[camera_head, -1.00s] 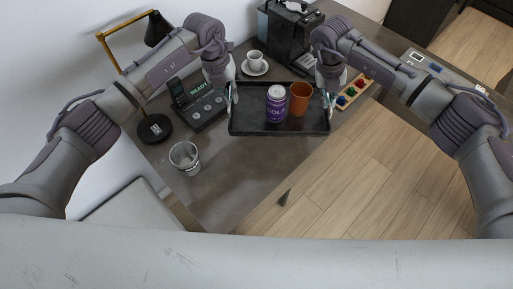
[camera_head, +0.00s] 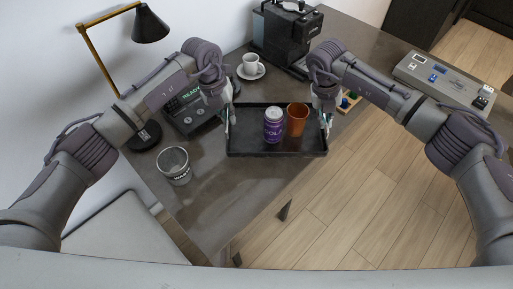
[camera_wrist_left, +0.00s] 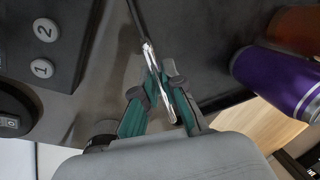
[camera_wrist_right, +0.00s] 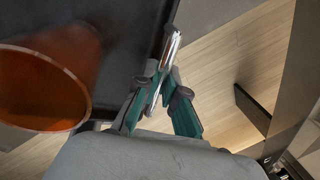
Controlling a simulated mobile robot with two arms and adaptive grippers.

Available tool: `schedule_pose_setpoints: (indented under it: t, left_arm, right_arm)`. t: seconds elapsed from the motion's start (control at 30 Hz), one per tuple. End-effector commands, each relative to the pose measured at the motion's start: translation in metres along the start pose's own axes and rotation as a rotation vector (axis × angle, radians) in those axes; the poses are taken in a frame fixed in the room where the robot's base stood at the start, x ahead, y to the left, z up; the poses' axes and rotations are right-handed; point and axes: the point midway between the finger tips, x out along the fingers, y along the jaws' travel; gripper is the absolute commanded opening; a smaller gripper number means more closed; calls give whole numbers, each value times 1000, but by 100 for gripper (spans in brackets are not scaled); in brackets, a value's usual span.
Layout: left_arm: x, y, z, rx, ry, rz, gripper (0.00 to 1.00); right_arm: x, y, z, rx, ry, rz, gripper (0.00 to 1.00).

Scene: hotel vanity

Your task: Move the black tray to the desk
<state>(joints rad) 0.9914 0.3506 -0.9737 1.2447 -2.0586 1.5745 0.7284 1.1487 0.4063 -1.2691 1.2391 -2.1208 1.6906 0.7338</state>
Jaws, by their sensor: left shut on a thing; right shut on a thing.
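The black tray (camera_head: 262,150) carries a purple can (camera_head: 273,125) and an orange cup (camera_head: 297,119), both upright. In the head view the tray appears in front of the desk (camera_head: 200,195), its right part over the wooden floor. I cannot tell whether it touches the desk. My left gripper (camera_head: 229,122) is shut on the tray's left side; in the left wrist view its fingers (camera_wrist_left: 160,95) clasp a metallic handle. My right gripper (camera_head: 326,122) is shut on the right side; in the right wrist view its fingers (camera_wrist_right: 162,90) clasp the other handle.
A clear glass (camera_head: 174,165) stands at the desk's left front. A grey device (camera_head: 444,80) lies at the right.

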Motion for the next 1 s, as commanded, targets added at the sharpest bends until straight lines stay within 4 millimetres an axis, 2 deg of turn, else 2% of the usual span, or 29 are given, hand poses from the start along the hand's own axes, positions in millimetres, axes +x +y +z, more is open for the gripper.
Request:
schedule_pose_setpoints:
  t: [0.27, 0.87, 0.9, 1.0]
  left_arm:
    - [11, 2, 0, 0, -1, -1, 0]
    - [49, 10, 0, 0, -1, -1, 0]
    - [49, 10, 0, 0, 0, 0, 10]
    - [47, 10, 0, 0, 1, 1, 27]
  right_arm:
    - [10, 2, 0, 0, -1, 1, 0]
    - [48, 10, 0, 0, -2, 1, 0]
    - [49, 10, 0, 0, 0, 0, 10]
    - [47, 10, 0, 0, 0, 0, 27]
